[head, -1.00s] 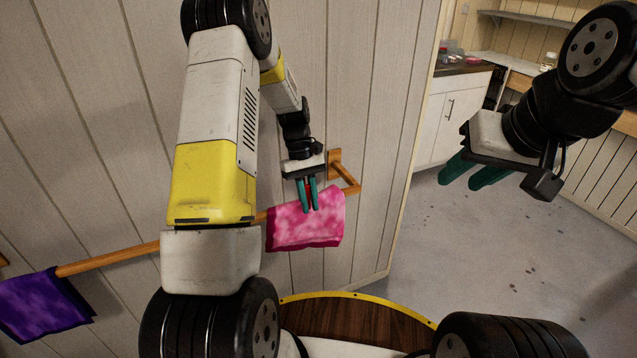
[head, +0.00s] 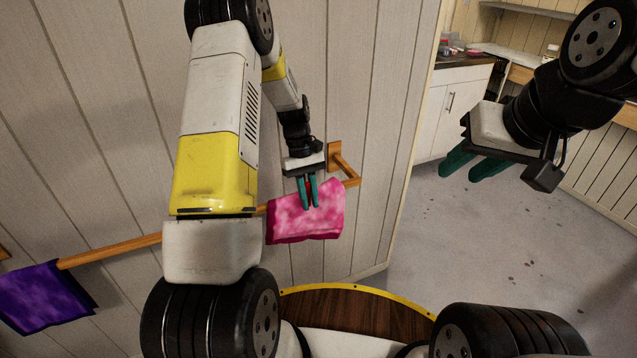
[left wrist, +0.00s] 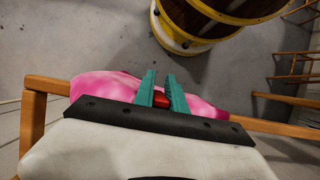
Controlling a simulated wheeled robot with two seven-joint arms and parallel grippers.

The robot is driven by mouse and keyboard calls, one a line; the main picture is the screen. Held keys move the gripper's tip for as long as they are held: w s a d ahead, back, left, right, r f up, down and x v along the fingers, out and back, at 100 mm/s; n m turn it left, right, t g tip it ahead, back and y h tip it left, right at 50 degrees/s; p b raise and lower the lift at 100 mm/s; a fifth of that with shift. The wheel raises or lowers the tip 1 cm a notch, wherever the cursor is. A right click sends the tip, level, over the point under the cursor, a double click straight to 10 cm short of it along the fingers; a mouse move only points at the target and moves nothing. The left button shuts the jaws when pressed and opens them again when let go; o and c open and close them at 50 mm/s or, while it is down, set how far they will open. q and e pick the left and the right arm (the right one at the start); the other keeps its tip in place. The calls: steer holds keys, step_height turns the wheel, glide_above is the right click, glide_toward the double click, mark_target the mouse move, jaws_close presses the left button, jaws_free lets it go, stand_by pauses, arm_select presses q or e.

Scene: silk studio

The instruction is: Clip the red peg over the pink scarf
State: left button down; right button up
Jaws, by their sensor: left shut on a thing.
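The pink scarf (head: 318,223) hangs over the wooden rail near its right end in the head view. My left gripper (head: 308,205) points down at the scarf's top edge, over the rail. It is shut on the red peg, which shows between the green fingers in the left wrist view (left wrist: 161,100). The scarf (left wrist: 105,86) spreads behind the fingers there. The peg's lower end is hidden, so I cannot tell whether it straddles the scarf. My right gripper (head: 473,172) is in the air at the right with its two green fingers apart, away from the scarf.
The wooden rail (head: 110,251) runs along the panelled wall, with a bracket (head: 340,160) at its right end. A purple scarf (head: 42,297) hangs at the far left. A white cabinet (head: 452,112) stands at the back right. The floor between is clear.

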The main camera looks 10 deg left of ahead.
mark_target(307, 185)
arm_select(q)
steer(key=shift+f, duration=0.3)
stand_by(0.4)
steer(key=c, duration=1.3)
jaws_free()
steer(key=shift+v, duration=3.9)
steer(key=shift+r, duration=0.1)
